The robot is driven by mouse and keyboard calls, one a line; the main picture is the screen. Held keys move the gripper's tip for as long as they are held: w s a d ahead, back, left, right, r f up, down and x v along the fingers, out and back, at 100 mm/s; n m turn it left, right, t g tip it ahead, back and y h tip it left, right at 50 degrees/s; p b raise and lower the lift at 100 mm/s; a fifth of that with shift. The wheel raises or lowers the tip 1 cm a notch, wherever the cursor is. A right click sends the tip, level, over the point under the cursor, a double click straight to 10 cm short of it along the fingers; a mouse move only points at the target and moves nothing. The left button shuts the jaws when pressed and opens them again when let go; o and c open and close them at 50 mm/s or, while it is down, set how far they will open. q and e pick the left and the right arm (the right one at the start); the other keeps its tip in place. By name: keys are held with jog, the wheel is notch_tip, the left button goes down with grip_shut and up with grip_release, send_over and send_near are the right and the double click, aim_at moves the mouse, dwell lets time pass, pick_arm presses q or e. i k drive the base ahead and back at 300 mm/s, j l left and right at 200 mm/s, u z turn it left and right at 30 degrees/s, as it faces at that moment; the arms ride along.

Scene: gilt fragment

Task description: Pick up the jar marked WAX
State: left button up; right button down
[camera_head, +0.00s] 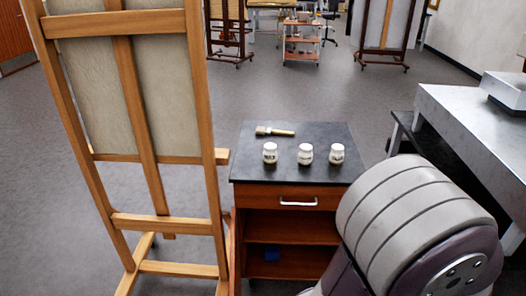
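Three small white jars with dark lettering stand upright in a row on the black top of a small wooden cabinet (251,171) in the camera_head view. They are a left jar (270,153), a middle jar (305,154) and a right jar (337,154). The lettering is too small to read, so I cannot tell which jar is marked WAX. The jars stand apart from each other, and nothing touches them. A large grey and purple arm link of mine is at the lower right. Neither of my grippers is in view.
A brush (275,131) lies behind the jars. A wooden easel (141,120) with a canvas stands close on the left. A grey metal table (475,130) stands on the right. The cabinet has a drawer (270,199) and open shelves. Open floor lies behind it, with a cart (302,42) further back.

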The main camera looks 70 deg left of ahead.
aim_at(271, 153)
jog(key=i+j+u, duration=0.15)
jog(key=i+u, duration=0.15)
jog(key=u, duration=0.15)
jog(key=i+u, duration=0.3)
jog(key=u, duration=0.15)
jog(key=i+u, duration=0.4)
jog(key=i+l+u, duration=0.15)
jog(key=u, duration=0.3)
jog(key=i, duration=0.05)
